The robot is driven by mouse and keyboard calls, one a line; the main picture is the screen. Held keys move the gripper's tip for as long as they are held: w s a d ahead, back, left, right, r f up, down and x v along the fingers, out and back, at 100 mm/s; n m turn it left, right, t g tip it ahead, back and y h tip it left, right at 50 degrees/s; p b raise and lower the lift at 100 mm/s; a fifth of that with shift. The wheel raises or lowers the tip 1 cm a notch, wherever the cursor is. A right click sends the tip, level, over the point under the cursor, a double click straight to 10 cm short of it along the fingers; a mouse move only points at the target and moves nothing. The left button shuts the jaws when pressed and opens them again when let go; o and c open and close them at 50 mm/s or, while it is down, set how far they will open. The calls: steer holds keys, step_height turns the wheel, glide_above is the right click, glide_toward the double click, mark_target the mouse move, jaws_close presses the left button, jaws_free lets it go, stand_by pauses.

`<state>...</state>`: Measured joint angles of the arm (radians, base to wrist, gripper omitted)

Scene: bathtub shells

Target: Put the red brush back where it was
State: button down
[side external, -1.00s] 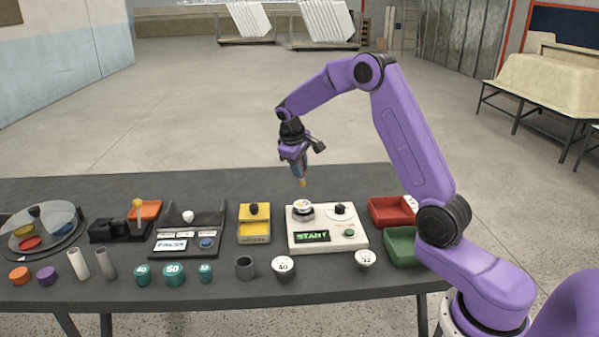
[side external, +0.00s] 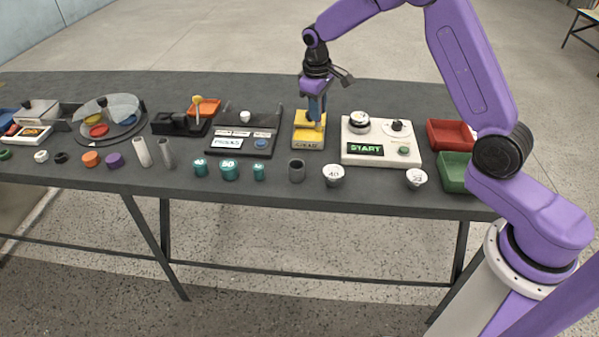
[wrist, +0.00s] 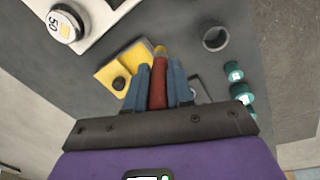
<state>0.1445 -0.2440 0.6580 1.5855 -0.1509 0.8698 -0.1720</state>
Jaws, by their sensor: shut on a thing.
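My gripper (wrist: 158,85) has blue fingers and is shut on the red brush (wrist: 157,92). The brush lies between the fingers, with its yellow tip past them. In the side external view my gripper (side external: 316,118) points down over the yellow-topped box (side external: 308,137). The fingers hide part of that box, and the brush cannot be made out there. In the wrist view the box (wrist: 112,66) shows a black knob beside the brush tip. Whether the brush touches the box cannot be told.
The white START panel (side external: 382,157) stands right of the box, with a white-topped cup (side external: 359,121) on it. The grey hollow cup (side external: 296,170) and a white-topped cup (side external: 333,175) stand in front. A black panel (side external: 243,147) is to the left. Red (side external: 451,133) and green trays (side external: 455,172) lie right.

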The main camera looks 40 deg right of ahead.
steer(key=s+a+f+n+y, duration=0.1)
steer(key=a+f, duration=0.1)
steer(key=a, duration=0.6)
steer(key=shift+g, duration=0.3)
steer(key=shift+s+a+f, duration=0.1)
steer(key=shift+f, duration=1.95)
steer(key=shift+s+a+f, duration=0.1)
steer(key=shift+f, duration=1.9)
steer(key=shift+f, duration=0.1)
steer(key=c, duration=1)
jaws_free()
